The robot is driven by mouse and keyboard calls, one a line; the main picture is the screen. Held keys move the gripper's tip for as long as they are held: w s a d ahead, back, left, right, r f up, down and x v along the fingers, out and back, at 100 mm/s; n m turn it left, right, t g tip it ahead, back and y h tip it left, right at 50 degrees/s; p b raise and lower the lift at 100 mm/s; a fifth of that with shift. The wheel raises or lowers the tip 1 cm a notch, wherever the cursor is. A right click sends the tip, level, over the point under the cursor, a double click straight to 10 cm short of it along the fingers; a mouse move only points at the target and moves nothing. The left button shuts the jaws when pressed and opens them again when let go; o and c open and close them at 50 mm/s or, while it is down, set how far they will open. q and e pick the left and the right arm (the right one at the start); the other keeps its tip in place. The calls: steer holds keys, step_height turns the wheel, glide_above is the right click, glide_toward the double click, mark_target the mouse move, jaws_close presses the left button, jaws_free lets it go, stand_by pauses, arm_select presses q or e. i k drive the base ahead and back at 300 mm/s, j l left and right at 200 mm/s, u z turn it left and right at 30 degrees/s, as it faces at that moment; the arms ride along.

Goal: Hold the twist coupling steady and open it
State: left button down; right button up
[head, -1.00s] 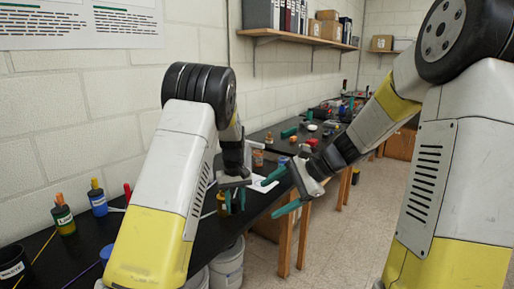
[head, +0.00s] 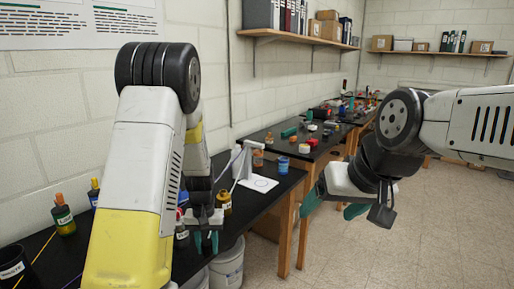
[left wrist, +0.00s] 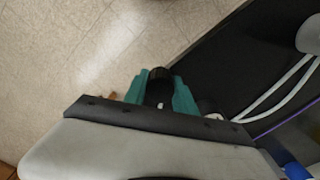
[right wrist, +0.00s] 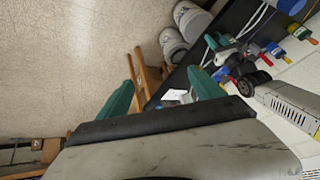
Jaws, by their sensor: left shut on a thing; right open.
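A dark, round part (left wrist: 160,73), which looks like the twist coupling, sits between the teal fingers of my left gripper (left wrist: 160,92) in the left wrist view. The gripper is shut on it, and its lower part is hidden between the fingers. In the head view my left gripper (head: 206,240) hangs at the front edge of the near bench, and I cannot make out the coupling there. My right gripper (head: 334,207) is open and empty over the floor, well to the right of the left one. Its spread teal fingers also show in the right wrist view (right wrist: 163,95).
The black bench (head: 262,198) runs along the wall. It carries a white stand (head: 244,168), a blue jar (head: 283,165), an amber bottle (head: 224,201) and a green-labelled bottle (head: 63,216). A grey bucket (head: 228,268) stands below. Floor at right is open.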

mark_target(224, 198)
steer(key=k, duration=0.5)
steer(key=k+u, duration=0.1)
steer(key=u, duration=1)
steer(key=i+l, duration=0.15)
steer(key=i, duration=0.35)
steer(key=i+l+u, duration=0.1)
steer(key=i, duration=0.35)
